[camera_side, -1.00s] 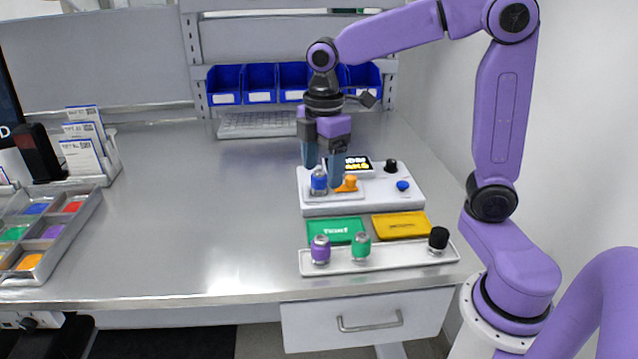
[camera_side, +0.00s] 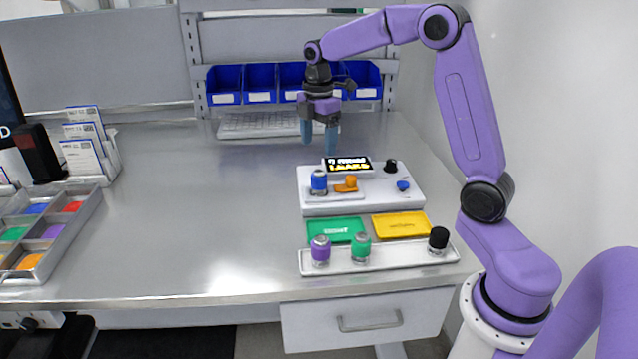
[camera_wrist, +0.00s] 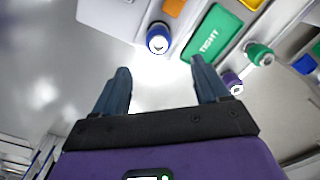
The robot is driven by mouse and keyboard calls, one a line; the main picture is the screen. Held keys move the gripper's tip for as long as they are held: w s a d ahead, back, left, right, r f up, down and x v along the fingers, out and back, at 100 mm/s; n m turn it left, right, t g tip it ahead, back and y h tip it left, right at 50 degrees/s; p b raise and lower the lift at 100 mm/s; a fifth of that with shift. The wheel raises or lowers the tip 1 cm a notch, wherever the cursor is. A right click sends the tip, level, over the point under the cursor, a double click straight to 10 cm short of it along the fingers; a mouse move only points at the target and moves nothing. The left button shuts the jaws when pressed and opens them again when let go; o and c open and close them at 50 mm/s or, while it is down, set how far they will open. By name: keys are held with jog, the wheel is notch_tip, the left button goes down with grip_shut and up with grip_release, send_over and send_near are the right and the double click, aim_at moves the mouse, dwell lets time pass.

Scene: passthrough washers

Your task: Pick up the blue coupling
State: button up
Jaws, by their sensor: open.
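The blue coupling (camera_side: 319,182) stands upright at the left end of the white test fixture, beside an orange lever (camera_side: 346,184). It also shows in the wrist view (camera_wrist: 158,39), above and between the fingertips in the picture. My gripper (camera_side: 320,142) is open and empty, in the air above and behind the fixture, apart from the coupling. In the wrist view its two blue-grey fingers (camera_wrist: 160,80) are spread with nothing between them.
A white tray (camera_side: 400,258) in front of the fixture holds purple (camera_side: 320,250), green (camera_side: 361,247) and black (camera_side: 438,239) couplings. Green (camera_side: 335,229) and yellow (camera_side: 402,225) pads lie between. A sorting tray (camera_side: 88,212) stands left. The middle of the bench is clear.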

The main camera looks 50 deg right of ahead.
aim_at(318, 171)
notch_tip(318, 171, down, 12)
jog(key=shift+w+d+r, duration=0.1)
jog(key=shift+r, duration=0.05)
jog(key=c, duration=1.2)
